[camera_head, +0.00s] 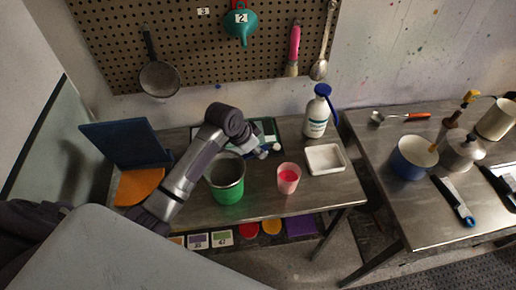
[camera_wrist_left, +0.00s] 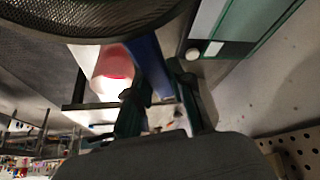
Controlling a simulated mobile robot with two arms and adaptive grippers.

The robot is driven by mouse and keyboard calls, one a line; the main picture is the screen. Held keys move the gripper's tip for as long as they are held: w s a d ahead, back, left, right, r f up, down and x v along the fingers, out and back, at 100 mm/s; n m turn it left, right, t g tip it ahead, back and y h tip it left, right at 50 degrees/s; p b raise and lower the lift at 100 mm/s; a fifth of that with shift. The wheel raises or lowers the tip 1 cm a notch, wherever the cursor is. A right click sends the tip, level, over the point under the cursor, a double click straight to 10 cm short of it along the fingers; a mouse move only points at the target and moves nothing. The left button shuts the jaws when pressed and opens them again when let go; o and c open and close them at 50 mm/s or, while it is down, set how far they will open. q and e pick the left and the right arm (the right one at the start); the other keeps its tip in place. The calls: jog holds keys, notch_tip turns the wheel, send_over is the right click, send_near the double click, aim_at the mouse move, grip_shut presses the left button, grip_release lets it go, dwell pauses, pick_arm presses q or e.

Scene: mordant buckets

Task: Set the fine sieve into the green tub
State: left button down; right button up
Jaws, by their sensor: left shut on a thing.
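The green tub (camera_head: 228,194) stands on the left table, its lower wall showing green. A grey, round, mesh-like bowl, the fine sieve (camera_head: 225,168), shows at the tub's mouth and covers its upper part. I cannot tell whether it rests in the tub or hangs just above. My left gripper (camera_head: 262,150) is just right of and behind the tub, shut on the sieve. In the left wrist view, dark mesh (camera_wrist_left: 90,20) fills the top edge, and a blue strip runs down between the fingers (camera_wrist_left: 160,100). The grip itself is partly hidden. My right gripper is not in view.
A pink cup (camera_head: 289,178) stands close right of the tub, with a white tray (camera_head: 325,159) and a blue-capped bottle (camera_head: 316,116) beyond.

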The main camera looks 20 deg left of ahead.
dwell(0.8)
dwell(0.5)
pick_arm(q)
jog(key=c, duration=0.9)
grip_release()
jog(key=shift+c, duration=0.2)
jog(key=v, duration=1.2)
jog(key=shift+s+f, duration=0.1)
jog(key=shift+f, duration=0.05)
